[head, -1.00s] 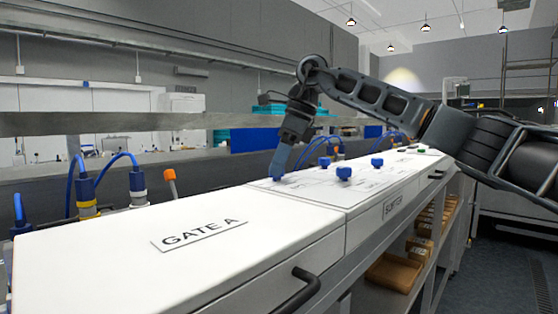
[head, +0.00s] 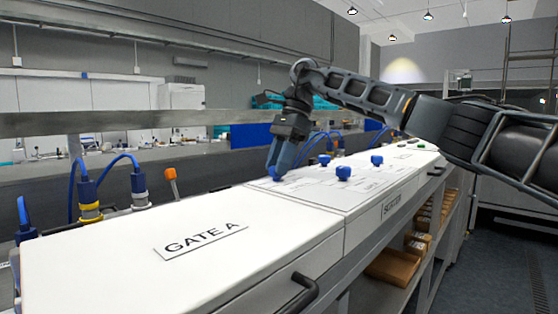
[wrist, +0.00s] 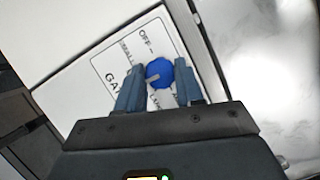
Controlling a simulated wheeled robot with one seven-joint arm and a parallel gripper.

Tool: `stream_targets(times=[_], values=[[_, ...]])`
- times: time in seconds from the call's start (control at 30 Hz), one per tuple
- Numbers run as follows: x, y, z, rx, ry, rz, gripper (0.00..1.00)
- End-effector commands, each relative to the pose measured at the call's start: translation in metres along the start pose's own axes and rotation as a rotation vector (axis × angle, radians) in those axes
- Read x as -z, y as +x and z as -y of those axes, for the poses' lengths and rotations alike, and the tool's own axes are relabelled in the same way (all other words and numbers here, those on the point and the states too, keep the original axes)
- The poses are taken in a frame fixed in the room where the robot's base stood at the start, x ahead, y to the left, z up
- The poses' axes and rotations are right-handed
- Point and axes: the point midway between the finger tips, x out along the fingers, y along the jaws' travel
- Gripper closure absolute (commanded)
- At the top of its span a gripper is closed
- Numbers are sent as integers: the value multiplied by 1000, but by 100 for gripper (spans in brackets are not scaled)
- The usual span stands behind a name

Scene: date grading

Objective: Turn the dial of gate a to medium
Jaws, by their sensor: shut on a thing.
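The blue dial of gate A (wrist: 158,73) sits between my two fingertips in the wrist view, on a white printed plate (wrist: 108,62). Its pale pointer mark faces the lower left of the picture. OFF and SMALL are readable beside it; the other words are partly covered by my fingers, and I cannot tell exactly which setting the mark meets. My gripper (wrist: 159,70) is shut on this dial. In the head view, my gripper (head: 275,172) reaches down to the near left corner of the panel (head: 315,190), where it mostly hides the dial.
Other blue dials (head: 343,173) stand close to the right of my gripper on the panel. A white cabinet top (head: 150,265) labelled GATE A lies in front, with a dark handle (head: 300,295). Blue hoses and an orange-tipped fitting (head: 171,180) rise behind it.

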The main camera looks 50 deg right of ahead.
Motion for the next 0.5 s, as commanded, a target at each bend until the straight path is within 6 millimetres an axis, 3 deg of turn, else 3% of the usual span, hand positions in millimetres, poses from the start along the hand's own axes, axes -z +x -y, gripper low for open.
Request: stream_targets(times=[0.37,0.4,0.5], values=[[0,-2,1,3,-5,0,94],[0,-2,1,3,-5,0,63],[0,-2,0,2,-4,-1,53]])
